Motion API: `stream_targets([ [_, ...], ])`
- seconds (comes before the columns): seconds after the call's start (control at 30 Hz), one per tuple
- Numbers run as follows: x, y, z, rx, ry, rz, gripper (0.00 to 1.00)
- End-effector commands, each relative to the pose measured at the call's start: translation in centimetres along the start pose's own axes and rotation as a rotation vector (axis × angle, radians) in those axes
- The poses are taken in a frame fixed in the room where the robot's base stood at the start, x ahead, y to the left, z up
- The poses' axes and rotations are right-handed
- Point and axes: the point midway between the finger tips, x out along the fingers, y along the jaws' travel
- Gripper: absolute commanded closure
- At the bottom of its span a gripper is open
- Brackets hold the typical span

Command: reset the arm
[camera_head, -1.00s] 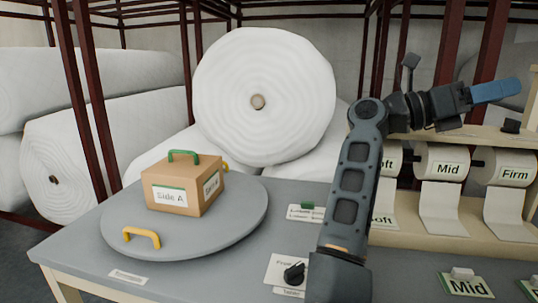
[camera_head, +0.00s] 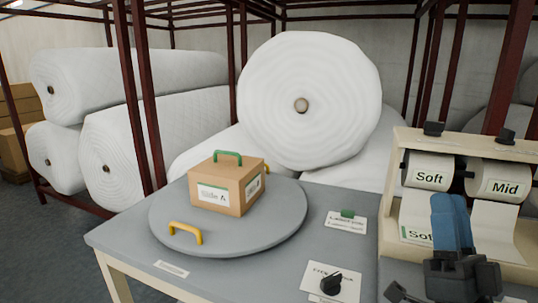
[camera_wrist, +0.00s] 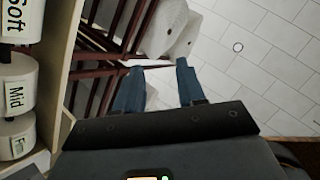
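My gripper (camera_head: 450,203) shows at the lower right of the head view, with its blue fingers pointing up in the picture, in front of the roll stand (camera_head: 405,160). In the wrist view my gripper (camera_wrist: 156,72) has its two blue fingers apart with nothing between them, so it is open and empty. Most of my arm is out of the head view, below its lower edge.
A cardboard box (camera_head: 228,197) with a green handle sits on a round grey turntable (camera_head: 275,225) on the table (camera_head: 230,275). A black knob (camera_head: 330,283) is at the table's front. Large white rolls (camera_head: 330,90) stand behind.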

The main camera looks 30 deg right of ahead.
Motion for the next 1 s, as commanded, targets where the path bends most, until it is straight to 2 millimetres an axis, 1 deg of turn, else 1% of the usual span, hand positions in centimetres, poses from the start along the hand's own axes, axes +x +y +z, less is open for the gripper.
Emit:
stream_targets([
  [0.03, -1.8, -0.6, 0.4, -0.025, -0.082, -0.006, 0.61],
  [0.17, -6.2, -2.0, 1.3, -0.084, -0.272, -0.021, 0.61],
  [0.2, -7.6, -2.5, 1.4, -0.101, -0.33, -0.027, 0.61],
  [0.37, -13.2, -4.3, 1.4, -0.169, -0.56, -0.048, 0.61],
  [0.5, -18.2, -6.0, 0.5, -0.222, -0.756, -0.067, 0.61],
  [0.57, -20.2, -6.6, -0.2, -0.242, -0.84, -0.074, 0.61],
  [0.6, -21.6, -7.1, -0.7, -0.257, -0.896, -0.081, 0.61],
  [0.7, -24.7, -8.3, -2.1, -0.288, -1.028, -0.094, 0.61],
  [0.83, -27.8, -9.6, -4.0, -0.318, -1.168, -0.109, 0.61],
  [0.9, -28.9, -10.0, -4.8, -0.331, -1.221, -0.116, 0.61],
  [1.0, -29.9, -10.5, -5.5, -0.339, -1.269, -0.122, 0.61],
])
